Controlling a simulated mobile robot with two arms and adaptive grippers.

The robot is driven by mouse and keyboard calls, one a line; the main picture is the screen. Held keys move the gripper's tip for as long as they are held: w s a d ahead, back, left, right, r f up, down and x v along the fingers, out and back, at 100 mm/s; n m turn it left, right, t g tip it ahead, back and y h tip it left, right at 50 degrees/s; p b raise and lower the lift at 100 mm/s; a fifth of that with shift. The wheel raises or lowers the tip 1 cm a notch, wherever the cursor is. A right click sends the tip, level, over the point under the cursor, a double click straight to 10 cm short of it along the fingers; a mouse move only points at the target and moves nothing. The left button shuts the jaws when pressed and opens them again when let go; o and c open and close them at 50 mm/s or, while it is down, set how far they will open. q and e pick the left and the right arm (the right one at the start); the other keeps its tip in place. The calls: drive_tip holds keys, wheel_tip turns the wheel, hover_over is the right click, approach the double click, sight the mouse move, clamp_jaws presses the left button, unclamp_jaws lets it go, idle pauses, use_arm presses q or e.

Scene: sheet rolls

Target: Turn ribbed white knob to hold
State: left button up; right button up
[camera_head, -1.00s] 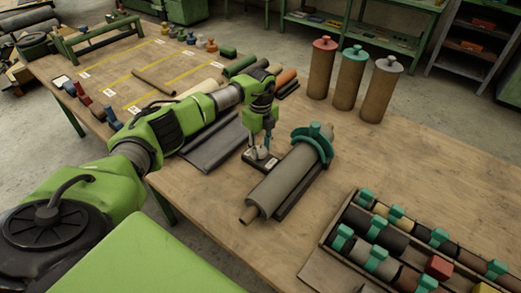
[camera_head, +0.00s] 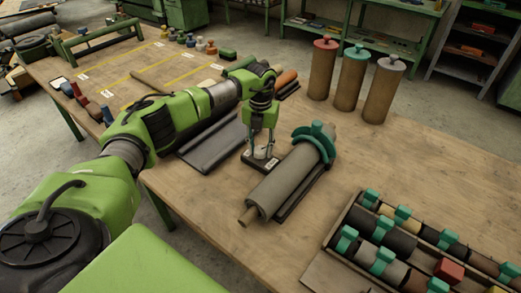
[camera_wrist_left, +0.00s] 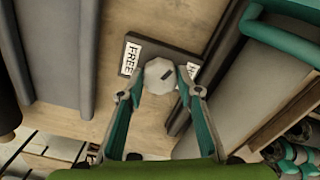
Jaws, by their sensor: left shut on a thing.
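The white knob (camera_wrist_left: 159,76) sits on a dark base plate (camera_wrist_left: 190,60) with a white FREE label on its left and a partly hidden label starting with H on its right. A dark mark on the knob's top points to the upper right, toward the H side. My left gripper (camera_wrist_left: 161,82) is shut on the knob, one finger on each side. In the head view my left gripper (camera_head: 261,150) reaches down from above onto the plate (camera_head: 258,162), and the fingers largely hide the knob. My right gripper is not in view.
A grey roll (camera_head: 288,180) with a teal clamp (camera_head: 318,140) lies right beside the plate. A tray of clamped rolls (camera_head: 340,222) stands front right. Three upright rolls (camera_head: 350,82) stand at the back.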

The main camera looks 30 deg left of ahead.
sight(261, 149)
use_arm(q)
drive_tip(key=m+b, duration=0.1)
drive_tip(key=m, duration=0.2)
drive_tip(key=shift+m, duration=0.3)
drive_tip(key=m+b, duration=0.1)
drive_tip(key=m, duration=0.2)
drive_tip(key=shift+m, duration=0.3)
drive_tip(key=m+b, duration=0.1)
drive_tip(key=m, duration=0.5)
drive_tip(key=shift+b, duration=0.3)
drive_tip(key=o, duration=1.1)
wheel_tip(261, 149, up, 12)
drive_tip(key=shift+r, duration=0.1)
